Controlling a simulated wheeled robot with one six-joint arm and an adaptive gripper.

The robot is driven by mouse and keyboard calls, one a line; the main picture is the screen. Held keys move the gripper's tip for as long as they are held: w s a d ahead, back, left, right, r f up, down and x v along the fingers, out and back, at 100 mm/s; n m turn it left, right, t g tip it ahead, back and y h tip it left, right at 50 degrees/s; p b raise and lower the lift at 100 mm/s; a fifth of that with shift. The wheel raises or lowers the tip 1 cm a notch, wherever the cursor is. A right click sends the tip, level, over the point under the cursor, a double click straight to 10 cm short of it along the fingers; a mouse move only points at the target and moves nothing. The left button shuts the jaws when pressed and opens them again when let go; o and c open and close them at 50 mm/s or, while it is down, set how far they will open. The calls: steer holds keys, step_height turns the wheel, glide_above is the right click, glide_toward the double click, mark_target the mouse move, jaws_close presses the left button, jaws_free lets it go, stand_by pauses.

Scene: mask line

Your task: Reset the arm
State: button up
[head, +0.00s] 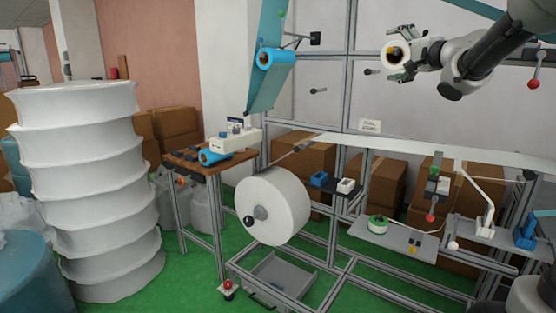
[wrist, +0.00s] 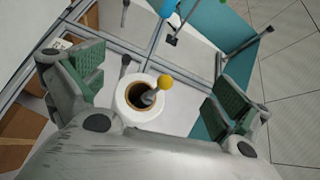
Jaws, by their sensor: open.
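My arm (head: 490,52) reaches in from the upper right of the head view. My gripper (head: 402,54) is open, its fingers spread above and below a small white roll (head: 390,61) with a brown core. In the wrist view the roll (wrist: 127,103) lies between the two green-padded fingers (wrist: 150,75), with visible gaps on both sides. A peg with a yellow knob (wrist: 166,82) shows in the roll's core. Whether the roll touches the palm is hidden.
A large white reel (head: 285,205) and a blue roll (head: 276,58) with a teal sheet are on the frame to the left. A white web (head: 400,143) runs below the gripper. Pegs (head: 318,91) and a red-knobbed lever (head: 533,84) stick out from the panel.

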steer(key=s+d+f+n+g+h, duration=0.2)
steer(key=s+d+f+g+h, duration=0.15)
steer(key=s+f, duration=0.4)
steer(key=s+d+f+n+g+h, duration=0.2)
steer(key=s+d+f+h, duration=0.25)
steer(key=s, duration=0.65)
steer(key=s+a+f+n+g, duration=0.2)
steer(key=s+f, duration=0.5)
steer(key=s, duration=0.4)
steer(key=s+a+f+n+g+y, duration=0.1)
steer(key=s+a+f+n+g, duration=0.2)
steer(key=s, duration=0.8)
step_height(320, 180, down, 4)
steer(key=n+g, duration=0.2)
steer(key=shift+s+f+n+y, duration=0.25)
steer(key=shift+s+n+y, duration=0.05)
steer(key=shift+n, duration=0.1)
